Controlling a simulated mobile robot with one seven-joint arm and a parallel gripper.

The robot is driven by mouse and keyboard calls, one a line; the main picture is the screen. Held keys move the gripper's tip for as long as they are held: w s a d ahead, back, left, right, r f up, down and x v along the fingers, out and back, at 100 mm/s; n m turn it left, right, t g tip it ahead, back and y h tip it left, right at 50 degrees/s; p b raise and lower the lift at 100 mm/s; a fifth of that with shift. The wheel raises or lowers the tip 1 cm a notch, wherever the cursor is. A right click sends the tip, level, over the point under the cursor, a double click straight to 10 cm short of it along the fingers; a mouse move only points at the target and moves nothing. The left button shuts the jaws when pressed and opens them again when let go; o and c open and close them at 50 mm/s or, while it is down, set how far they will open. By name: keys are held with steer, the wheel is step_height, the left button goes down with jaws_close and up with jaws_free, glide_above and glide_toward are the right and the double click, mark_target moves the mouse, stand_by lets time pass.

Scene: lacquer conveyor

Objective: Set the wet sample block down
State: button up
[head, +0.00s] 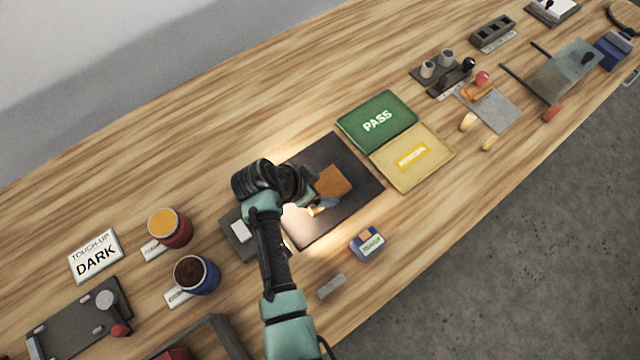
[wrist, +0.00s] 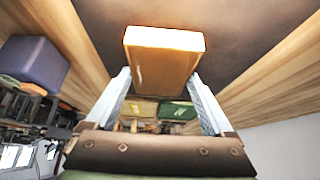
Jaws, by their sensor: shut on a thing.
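The sample block (head: 333,181) is orange-brown with a glossy face. My gripper (head: 318,204) is shut on it over the dark mat (head: 312,233), under a bright patch of light. In the wrist view the block (wrist: 163,65) sits between the two pale fingers of my gripper (wrist: 162,100), with its lit end face toward the top. I cannot tell whether the block touches the mat. A green PASS pad (head: 377,121) and a yellow pad (head: 412,158) with an unreadable label lie just right of the mat. My wrist hides part of the mat's left side.
A small blue box (head: 367,243) stands in front of the mat. Stamps and small tools fill the right. The table behind the mat is clear.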

steer(key=o, duration=1.2)
steer(key=shift+f, duration=0.1)
